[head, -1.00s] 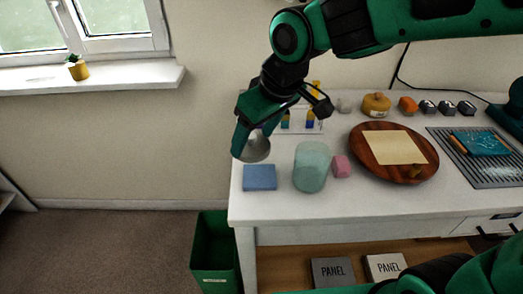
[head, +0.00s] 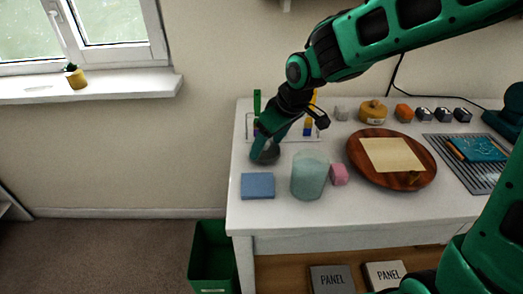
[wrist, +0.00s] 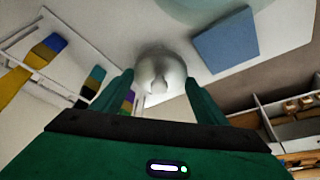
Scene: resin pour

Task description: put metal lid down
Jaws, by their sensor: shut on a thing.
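The metal lid (head: 267,156) is a small round grey piece at the end of my gripper (head: 263,142), over the table's left part, behind the blue block. In the wrist view the lid (wrist: 160,68) shows its shiny rounded face and a small knob between the two green fingers of my gripper (wrist: 158,88), which is shut on it. I cannot tell whether the lid touches the white table (head: 275,210). A pale green cup (head: 310,175) stands to the right of the lid, apart from it.
The flat blue block (head: 258,186) lies in front of the lid; it also shows in the wrist view (wrist: 225,40). A pink cube (head: 339,174) and a round wooden board (head: 430,177) are to the right. A rack with coloured pieces (head: 308,127) stands behind. A green bin (head: 210,250) is below the left edge.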

